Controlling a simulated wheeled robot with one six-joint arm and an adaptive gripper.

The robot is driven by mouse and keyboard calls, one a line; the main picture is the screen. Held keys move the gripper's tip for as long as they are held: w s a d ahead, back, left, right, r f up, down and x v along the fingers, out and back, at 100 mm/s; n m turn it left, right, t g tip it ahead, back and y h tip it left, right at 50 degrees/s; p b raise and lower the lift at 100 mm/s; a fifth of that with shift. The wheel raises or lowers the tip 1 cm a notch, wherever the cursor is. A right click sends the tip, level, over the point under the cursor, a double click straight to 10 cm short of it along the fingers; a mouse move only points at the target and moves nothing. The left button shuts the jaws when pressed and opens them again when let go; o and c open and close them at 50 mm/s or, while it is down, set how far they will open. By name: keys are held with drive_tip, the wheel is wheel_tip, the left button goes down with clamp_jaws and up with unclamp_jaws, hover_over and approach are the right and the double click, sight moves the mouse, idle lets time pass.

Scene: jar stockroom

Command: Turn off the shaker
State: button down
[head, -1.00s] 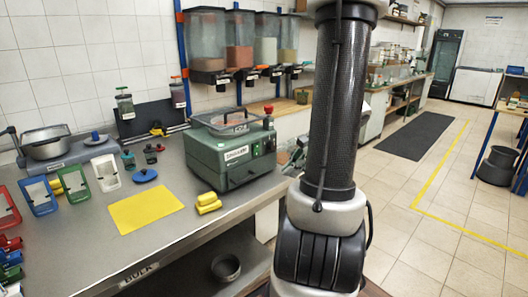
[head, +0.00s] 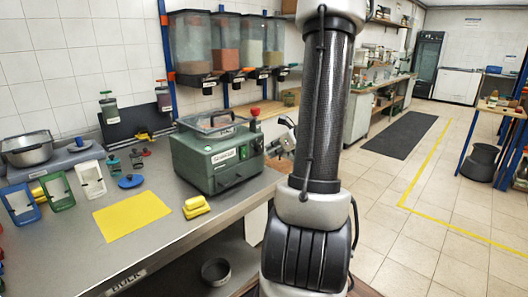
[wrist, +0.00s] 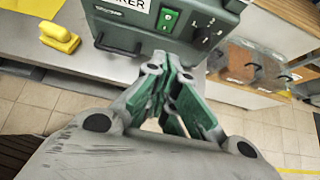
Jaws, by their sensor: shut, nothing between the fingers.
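The shaker (head: 215,165) is a green box with a clear-lidded tray on top, standing on the steel bench. A red knob (head: 255,111) stands up at its top right corner. In the wrist view the shaker's front (wrist: 115,32) fills the top, with a label ending in "KER", a black handle, a green switch (wrist: 168,19) and a dark control panel (wrist: 203,30). My gripper (wrist: 171,70) is shut and empty, with its fingertips just below the switch in the picture; I cannot tell whether they touch. In the head view my gripper (head: 288,137) shows partly beside the shaker's right side.
Coloured frames, small jars and a metal bowl (head: 28,150) stand further left. Hoppers (head: 190,45) hang behind.

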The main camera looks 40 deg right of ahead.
sight(245, 151)
drive_tip(key=shift+w+r+x, duration=0.25)
drive_tip(key=shift+r+x, duration=0.1)
drive_tip(key=shift+x, duration=1.6)
drive_tip(key=shift+w+r+x, duration=0.3)
drive_tip(key=shift+r+x, duration=0.05)
drive_tip(key=shift+x, duration=1.6)
drive_tip(key=shift+w+r+x, duration=0.25)
drive_tip(key=shift+r+x, duration=0.15)
drive_tip(key=shift+x, duration=1.55)
drive_tip(key=shift+w+a+r, duration=0.1)
drive_tip(key=shift+w+r, duration=0.15)
drive_tip(key=shift+w, duration=0.2)
drive_tip(key=shift+r, duration=0.8)
drive_tip(key=shift+s, duration=0.15)
